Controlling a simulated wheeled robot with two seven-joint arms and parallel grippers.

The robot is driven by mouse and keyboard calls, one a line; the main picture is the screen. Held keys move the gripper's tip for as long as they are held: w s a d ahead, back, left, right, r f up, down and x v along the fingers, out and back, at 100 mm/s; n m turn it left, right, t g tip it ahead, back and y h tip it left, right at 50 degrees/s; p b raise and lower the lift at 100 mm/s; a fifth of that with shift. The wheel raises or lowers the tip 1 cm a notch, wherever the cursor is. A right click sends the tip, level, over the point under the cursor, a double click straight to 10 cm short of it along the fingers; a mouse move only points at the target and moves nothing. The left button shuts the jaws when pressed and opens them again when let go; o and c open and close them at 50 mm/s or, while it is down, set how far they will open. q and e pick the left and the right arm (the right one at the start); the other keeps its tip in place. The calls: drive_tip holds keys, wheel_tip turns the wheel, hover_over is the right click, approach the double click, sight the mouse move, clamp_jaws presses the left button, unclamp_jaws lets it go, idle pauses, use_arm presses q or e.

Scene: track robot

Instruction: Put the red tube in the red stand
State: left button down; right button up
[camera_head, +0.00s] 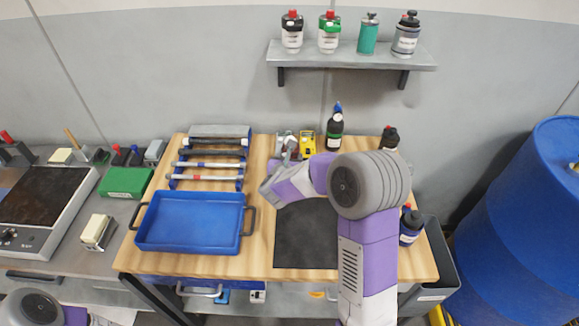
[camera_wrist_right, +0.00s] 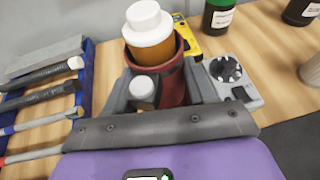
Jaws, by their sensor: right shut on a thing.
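My right gripper (camera_wrist_right: 162,92) is shut, with its two dark fingers on either side of a maroon-red piece (camera_wrist_right: 173,88). A small white cap (camera_wrist_right: 143,88) sits at the near side of this piece. An orange bottle with a white lid (camera_wrist_right: 148,30) rises from or just behind it; I cannot tell which. In the head view the right gripper (camera_head: 275,180) is over the back middle of the wooden board, and my arm partly hides it. A tube with a red band (camera_head: 203,177) lies across the blue rack (camera_head: 239,183). My left gripper is not in view.
A blue tray (camera_head: 190,246) lies left of a black mat (camera_head: 305,240). A yellow device (camera_head: 307,144) and dark bottles (camera_head: 334,130) stand at the back. A grey device (camera_wrist_right: 235,78) is close right of the gripper. A blue drum (camera_head: 520,210) is at the right.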

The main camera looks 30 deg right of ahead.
drive_tip(key=shift+w+f, duration=0.1)
drive_tip(key=shift+f, duration=1.2)
drive_tip(key=shift+f+b, duration=0.1)
drive_tip(key=shift+b, duration=0.3)
drive_tip(key=o, duration=1.2)
drive_tip(key=shift+c, duration=0.2)
drive_tip(key=shift+s+a+r, duration=0.15)
drive_tip(key=shift+s+r, duration=0.05)
drive_tip(key=shift+r, duration=0.05)
drive_tip(key=p+v, duration=0.2)
drive_tip(key=v, duration=0.9)
drive_tip(key=shift+s, duration=0.2)
